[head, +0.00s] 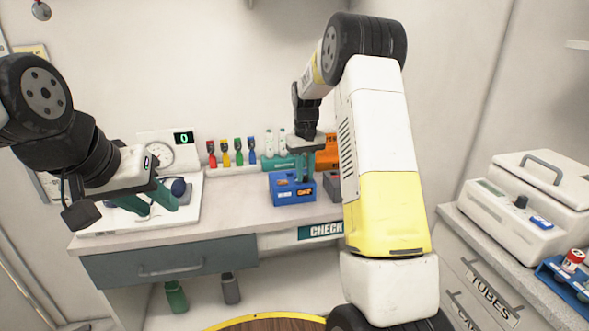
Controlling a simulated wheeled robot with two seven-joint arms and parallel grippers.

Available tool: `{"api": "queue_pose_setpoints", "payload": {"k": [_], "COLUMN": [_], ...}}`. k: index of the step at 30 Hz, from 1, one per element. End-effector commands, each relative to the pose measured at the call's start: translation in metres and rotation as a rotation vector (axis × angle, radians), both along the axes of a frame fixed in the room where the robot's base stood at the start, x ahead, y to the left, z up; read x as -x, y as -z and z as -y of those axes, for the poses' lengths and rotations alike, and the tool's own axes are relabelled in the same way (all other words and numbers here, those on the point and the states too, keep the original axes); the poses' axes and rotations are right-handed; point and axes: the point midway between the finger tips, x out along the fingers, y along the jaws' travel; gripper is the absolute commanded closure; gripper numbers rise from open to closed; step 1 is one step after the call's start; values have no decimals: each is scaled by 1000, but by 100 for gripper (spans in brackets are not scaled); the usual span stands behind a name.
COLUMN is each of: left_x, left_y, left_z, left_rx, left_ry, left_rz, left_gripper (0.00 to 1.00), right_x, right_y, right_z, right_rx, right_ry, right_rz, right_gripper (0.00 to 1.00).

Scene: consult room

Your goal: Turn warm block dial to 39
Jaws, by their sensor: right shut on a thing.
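The warm block looks to be the blue box (293,196) on the bench, with a small display on its front face too small to read. My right gripper (303,177) points down onto its top, right of the middle. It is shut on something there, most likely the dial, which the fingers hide. My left gripper (160,208) is at the left over the bench scale, its green fingers apart, with nothing visible between them.
A white scale (190,207) with a dark round object stands at the bench's left. Several coloured small bottles (238,152) line the wall. An orange box (327,152) and a grey block (332,186) stand close to the blue box. A white machine (527,205) stands at the right.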

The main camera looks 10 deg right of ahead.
Motion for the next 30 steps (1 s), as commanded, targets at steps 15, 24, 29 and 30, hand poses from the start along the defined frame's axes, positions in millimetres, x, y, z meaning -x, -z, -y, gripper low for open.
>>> {"api": "queue_pose_setpoints", "payload": {"k": [15, 24, 29, 30], "left_x": [0, 0, 0, 0], "left_y": [0, 0, 0, 0], "left_z": [0, 0, 0, 0], "left_rx": [0, 0, 0, 0], "left_ry": [0, 0, 0, 0], "left_rz": [0, 0, 0, 0], "left_gripper": [64, 64, 64, 64], "right_x": [-1, -1, -1, -1], "right_y": [-1, -2, -2, -2], "right_z": [0, 0, 0, 0], "right_rx": [0, -1, -1, -2], "right_ry": [489, 756, 869, 892], "right_rz": [4, 5, 5, 5], "right_gripper": [100, 100, 100, 100]}}
